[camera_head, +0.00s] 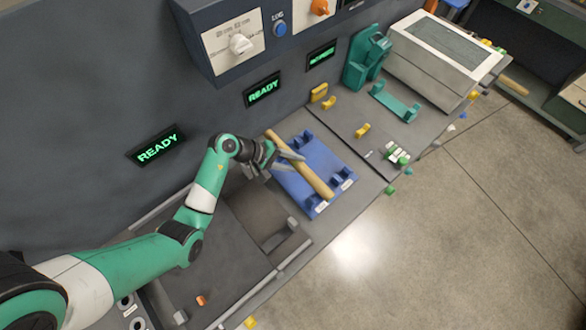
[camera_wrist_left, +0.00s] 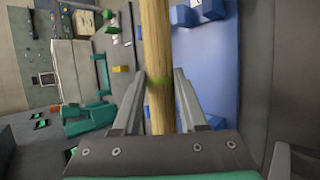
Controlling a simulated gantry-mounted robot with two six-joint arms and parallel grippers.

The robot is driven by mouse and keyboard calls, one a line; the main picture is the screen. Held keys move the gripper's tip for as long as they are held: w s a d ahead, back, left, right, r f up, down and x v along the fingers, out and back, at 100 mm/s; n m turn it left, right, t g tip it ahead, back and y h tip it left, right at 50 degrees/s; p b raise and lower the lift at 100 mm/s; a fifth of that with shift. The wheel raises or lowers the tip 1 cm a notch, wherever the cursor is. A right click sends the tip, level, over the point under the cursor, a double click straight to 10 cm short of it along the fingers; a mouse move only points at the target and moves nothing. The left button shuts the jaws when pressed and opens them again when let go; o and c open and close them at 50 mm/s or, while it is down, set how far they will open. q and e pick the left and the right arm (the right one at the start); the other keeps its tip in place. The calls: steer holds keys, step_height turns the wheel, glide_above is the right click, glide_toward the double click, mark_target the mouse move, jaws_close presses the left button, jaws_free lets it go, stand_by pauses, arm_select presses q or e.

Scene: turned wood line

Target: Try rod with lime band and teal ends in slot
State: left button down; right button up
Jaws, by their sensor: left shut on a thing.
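A long pale wooden rod (camera_head: 312,178) lies diagonally over the blue fixture plate (camera_head: 322,158) in the head view. No teal ends can be made out. My left gripper (camera_head: 290,158) is shut on the rod near its upper-left part. I cannot tell whether the rod touches the plate or hangs just above it. The plate, with its blue raised blocks (camera_head: 345,172), also shows in the left wrist view (camera_wrist_left: 205,65). My right gripper is not in view.
A recessed grey bay (camera_head: 262,212) lies left of the plate. Yellow holders (camera_head: 362,131), a teal cradle (camera_head: 395,102) and a teal stand (camera_head: 366,58) stand to the right, before a pale box (camera_head: 440,60). A wall panel with a READY display (camera_head: 263,90) rises behind.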

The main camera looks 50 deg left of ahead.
arm_select(q)
steer(key=shift+f+b, duration=2.85)
steer(key=shift+f, duration=0.3)
steer(key=shift+c, duration=1.8)
jaws_free()
steer(key=shift+r, duration=0.1)
steer(key=p+v, duration=0.2)
steer(key=v, duration=0.9)
steer(key=shift+s, duration=0.25)
steer(key=shift+w+r, duration=0.1)
steer(key=shift+r, duration=0.05)
